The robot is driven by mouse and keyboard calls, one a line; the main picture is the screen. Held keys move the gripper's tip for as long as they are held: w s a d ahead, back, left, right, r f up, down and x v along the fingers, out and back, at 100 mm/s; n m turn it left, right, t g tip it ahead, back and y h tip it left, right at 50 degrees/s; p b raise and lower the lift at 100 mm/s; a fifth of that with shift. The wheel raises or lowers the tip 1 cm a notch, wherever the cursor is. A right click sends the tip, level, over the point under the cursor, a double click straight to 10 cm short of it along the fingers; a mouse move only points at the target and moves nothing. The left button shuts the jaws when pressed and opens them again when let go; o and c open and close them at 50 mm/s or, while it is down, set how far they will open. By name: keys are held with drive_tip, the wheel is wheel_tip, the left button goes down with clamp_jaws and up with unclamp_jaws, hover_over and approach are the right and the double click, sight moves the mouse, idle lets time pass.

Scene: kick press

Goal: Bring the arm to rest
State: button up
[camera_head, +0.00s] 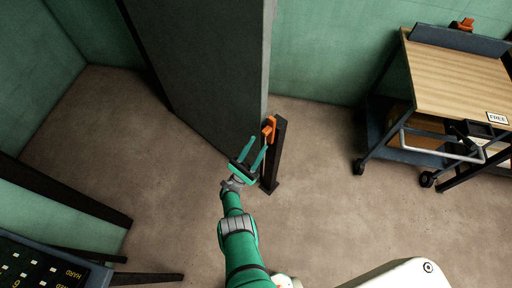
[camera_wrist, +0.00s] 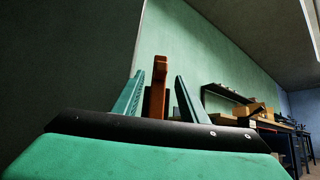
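My gripper (camera_head: 259,143) is open, at the end of my green arm (camera_head: 240,240), which reaches forward over the floor. Its two teal fingers stand apart and hold nothing. An orange-red handle (camera_head: 269,128) sits at the top of a dark upright post (camera_head: 280,155), just beyond the fingertips. In the wrist view, the handle (camera_wrist: 158,90) shows between the two fingers (camera_wrist: 159,76), with a visible gap on each side. How far it stands beyond the fingertips is hard to tell.
A tall grey panel (camera_head: 210,65) stands just left of the post. A wheeled cart with a wooden top (camera_head: 460,80) and a "FREE" label (camera_head: 497,118) is at the right. A dark panel with lettering (camera_head: 40,265) is at lower left. Brown floor (camera_head: 330,180) is open between post and cart.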

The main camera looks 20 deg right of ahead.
drive_tip(key=shift+f+t, duration=0.1)
drive_tip(key=shift+t, duration=0.2)
drive_tip(key=s+a+f+n+t+y, duration=0.2)
drive_tip(key=s+f+n+t+y, duration=0.55)
drive_tip(key=n, duration=0.75)
drive_tip(key=s+a+r+n+y, duration=0.3)
drive_tip(key=s+a+n+y, duration=0.3)
drive_tip(key=s+n+y, duration=0.6)
drive_tip(key=s+a+r+n+g+y, duration=0.2)
drive_tip(key=s+a+r+n, duration=0.2)
drive_tip(key=s+r+n, duration=0.4)
drive_tip(key=s+a+r+n+g+y, duration=0.2)
drive_tip(key=s+a+r+n, duration=0.3)
drive_tip(key=s+r+n, duration=0.3)
wheel_tip(320, 180, up, 3)
drive_tip(key=n+g, duration=0.1)
drive_tip(key=n, duration=0.4)
drive_tip(key=shift+g, duration=0.35)
drive_tip(key=shift+a+r, duration=0.1)
drive_tip(key=shift+r, duration=0.05)
drive_tip(key=shift+c, duration=1)
drive_tip(key=shift+s, duration=0.1)
